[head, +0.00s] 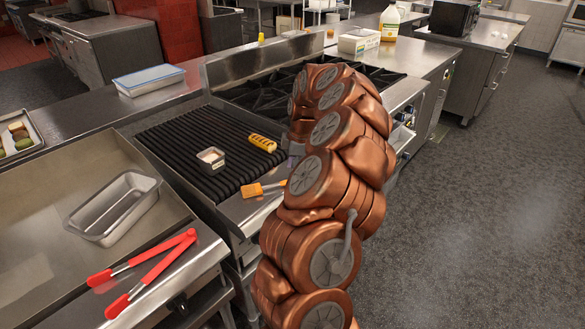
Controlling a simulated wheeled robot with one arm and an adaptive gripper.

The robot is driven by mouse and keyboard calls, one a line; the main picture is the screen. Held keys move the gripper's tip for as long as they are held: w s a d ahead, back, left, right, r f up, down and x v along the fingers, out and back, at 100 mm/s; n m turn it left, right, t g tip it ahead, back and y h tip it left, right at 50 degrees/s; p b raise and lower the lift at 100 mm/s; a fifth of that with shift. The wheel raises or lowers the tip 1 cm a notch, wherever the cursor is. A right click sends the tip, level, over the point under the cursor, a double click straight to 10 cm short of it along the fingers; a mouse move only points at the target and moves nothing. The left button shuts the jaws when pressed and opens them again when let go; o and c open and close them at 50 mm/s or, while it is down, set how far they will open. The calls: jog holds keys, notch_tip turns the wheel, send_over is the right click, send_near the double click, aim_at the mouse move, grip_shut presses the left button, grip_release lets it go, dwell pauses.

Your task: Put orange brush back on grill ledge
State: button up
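An orange brush (253,190) lies on the steel front ledge of the grill (236,207). Its broad orange end points left, and its narrower end runs right to the edge of my copper-coloured arm. My gripper is mostly hidden behind my arm. Only a small grey part near the arm's end (294,152) shows, above and right of the brush, over the grill's right side. I cannot see its fingers or whether they touch anything.
A small square metal container (211,158) and a yellow corn-like item (263,143) sit on the black grates. Red tongs (150,272) and an empty steel pan (113,208) lie at left. Burners (262,95) adjoin at right.

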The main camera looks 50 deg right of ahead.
jog(key=shift+r+p, duration=0.55)
jog(key=shift+r, duration=0.15)
jog(key=shift+d+r+b, duration=0.1)
jog(key=shift+r+b, duration=0.25)
jog(key=shift+b, duration=0.1)
notch_tip(320, 180, up, 10)
jog(key=s+b, duration=0.2)
jog(key=a+r+g, duration=0.1)
jog(key=a+r, duration=0.2)
jog(key=a, duration=2.6)
jog(key=s+a+f+m+g, duration=0.1)
jog(key=s+a+f+m, duration=0.2)
jog(key=s, duration=0.5)
jog(key=s+a+f+m+g, duration=0.1)
jog(key=s+a+f+m, duration=0.2)
jog(key=s, duration=0.5)
jog(key=s+a+f+m+g, duration=0.1)
jog(key=s+a+f+m, duration=0.1)
jog(key=s+a+f, duration=0.3)
jog(key=s+a, duration=0.1)
jog(key=s, duration=0.2)
jog(key=shift+a+m, duration=0.15)
jog(key=shift+m, duration=0.25)
